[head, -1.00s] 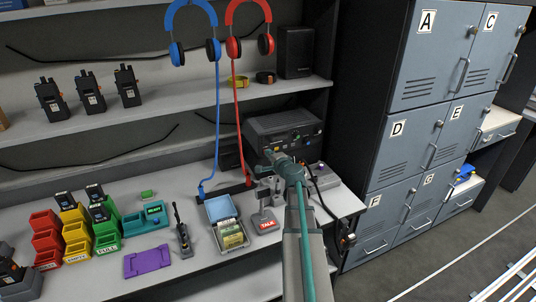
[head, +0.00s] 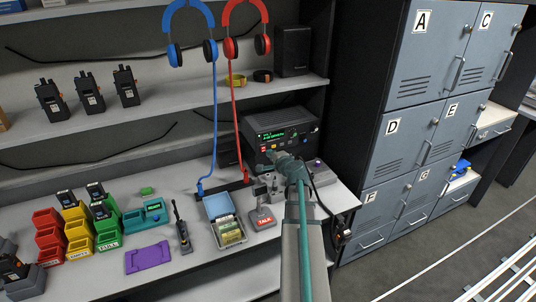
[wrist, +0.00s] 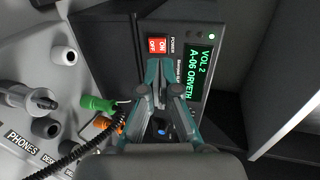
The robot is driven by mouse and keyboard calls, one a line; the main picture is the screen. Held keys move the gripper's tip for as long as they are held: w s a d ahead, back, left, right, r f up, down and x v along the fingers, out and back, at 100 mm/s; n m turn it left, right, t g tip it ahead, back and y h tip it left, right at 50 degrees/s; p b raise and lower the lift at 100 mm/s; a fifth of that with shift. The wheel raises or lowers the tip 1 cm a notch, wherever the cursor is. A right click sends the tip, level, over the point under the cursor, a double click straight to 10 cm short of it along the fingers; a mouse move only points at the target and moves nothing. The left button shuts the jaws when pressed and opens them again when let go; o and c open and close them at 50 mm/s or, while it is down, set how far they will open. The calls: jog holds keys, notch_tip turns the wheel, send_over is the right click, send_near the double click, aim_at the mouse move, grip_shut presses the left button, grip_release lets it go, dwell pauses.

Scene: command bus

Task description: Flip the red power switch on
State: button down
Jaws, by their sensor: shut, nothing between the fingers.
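The red power switch (wrist: 157,46) is a small rocker marked ON and OFF, under the word POWER on the dark radio's front panel (wrist: 176,30). In the wrist view a display beside it is lit green with "VOL 2" and "A-06 ORVETH", and a green light glows. I cannot tell which way the rocker is tilted. My gripper (wrist: 163,73) is shut and empty, with its tips just below the switch in the picture; I cannot tell whether they touch the panel. In the head view the radio (head: 284,122) stands at the back of the desk, my gripper (head: 271,155) in front of it.
Green (wrist: 96,104) and orange plugs with cables, and a PHONES panel, lie close left of the fingers in the wrist view. A TALK button (head: 264,219), a blue-lidded box (head: 219,205) and a handheld radio (head: 182,230) stand on the desk. Lockers (head: 408,130) rise at right.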

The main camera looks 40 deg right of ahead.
jog(key=r+b+v, duration=0.1)
jog(key=v, duration=0.7)
jog(key=shift+r+b, duration=0.35)
jog(key=shift+b, duration=0.05)
jog(key=shift+a, duration=0.1)
